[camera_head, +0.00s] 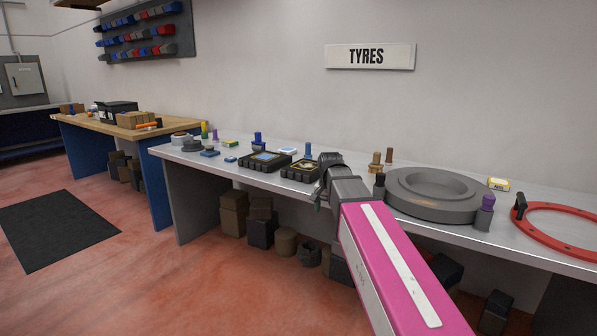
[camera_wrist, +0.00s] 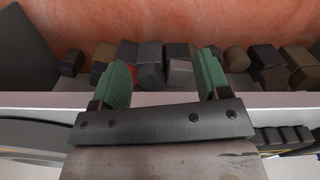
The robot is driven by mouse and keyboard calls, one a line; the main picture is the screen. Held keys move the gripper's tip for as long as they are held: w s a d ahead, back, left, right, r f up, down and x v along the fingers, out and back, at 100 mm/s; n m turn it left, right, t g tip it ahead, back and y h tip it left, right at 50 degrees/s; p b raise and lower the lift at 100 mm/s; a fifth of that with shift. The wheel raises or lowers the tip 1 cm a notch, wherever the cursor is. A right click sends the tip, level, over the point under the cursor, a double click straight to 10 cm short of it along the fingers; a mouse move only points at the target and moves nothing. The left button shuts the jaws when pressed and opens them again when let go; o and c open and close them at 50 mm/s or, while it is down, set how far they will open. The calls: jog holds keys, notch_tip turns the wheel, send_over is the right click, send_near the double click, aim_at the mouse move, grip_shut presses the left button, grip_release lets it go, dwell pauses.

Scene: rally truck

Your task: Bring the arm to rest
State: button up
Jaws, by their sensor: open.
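My arm, with a pink and white link, reaches from the lower right of the head view toward the front edge of the grey bench (camera_head: 215,163). My gripper (camera_wrist: 161,84) shows in the wrist view with its two green fingers wide apart and nothing between them. In the head view the gripper is mostly hidden behind my dark wrist; a bit of green shows at its left side. The fingers point past the bench's front edge (camera_wrist: 40,99) toward the floor and the boxes below.
A grey tyre-shaped ring (camera_head: 432,192) and a red ring (camera_head: 562,228) lie on the bench right of my wrist. Black trays (camera_head: 264,163) and small coloured pegs stand to its left. Boxes (camera_head: 233,212) sit under the bench. The red floor (camera_head: 150,285) in front is open, with a black mat (camera_head: 57,229).

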jog(key=s+d+f+n, duration=0.1)
jog(key=s+d+f, duration=0.1)
jog(key=s+f, duration=0.3)
jog(key=s+d+f+n, duration=0.2)
jog(key=s+f, duration=0.3)
jog(key=f, duration=0.6)
jog(key=s+d+f+n, duration=0.1)
jog(key=s+d+f, duration=0.3)
jog(key=f, duration=0.4)
jog(key=shift+s+d+f, duration=0.2)
jog(key=shift+s+f, duration=0.05)
jog(key=shift+s, duration=0.35)
